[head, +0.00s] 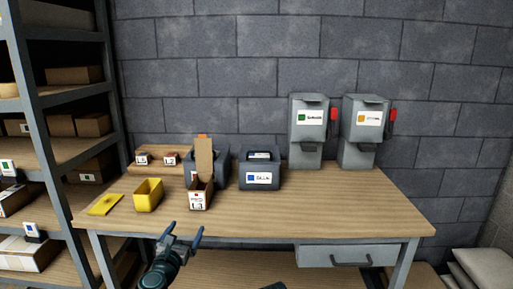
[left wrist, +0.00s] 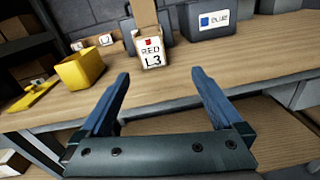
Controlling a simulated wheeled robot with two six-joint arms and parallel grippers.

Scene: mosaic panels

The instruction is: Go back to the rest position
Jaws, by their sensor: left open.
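My left gripper (head: 183,236) is open and empty in front of the table's front edge, below the small box labelled L3 (head: 201,196). In the left wrist view its two blue fingers (left wrist: 158,92) stand wide apart with nothing between them. My right gripper cannot be made out; only a small dark shape shows at the bottom edge of the head view.
The wooden table (head: 330,210) holds a yellow bin (head: 149,195), a flat yellow piece (head: 105,205), a dark bin labelled BLUE (head: 260,178) and two grey dispensers (head: 309,145) at the back. A loaded shelf rack (head: 48,120) stands left. The table's right part is clear.

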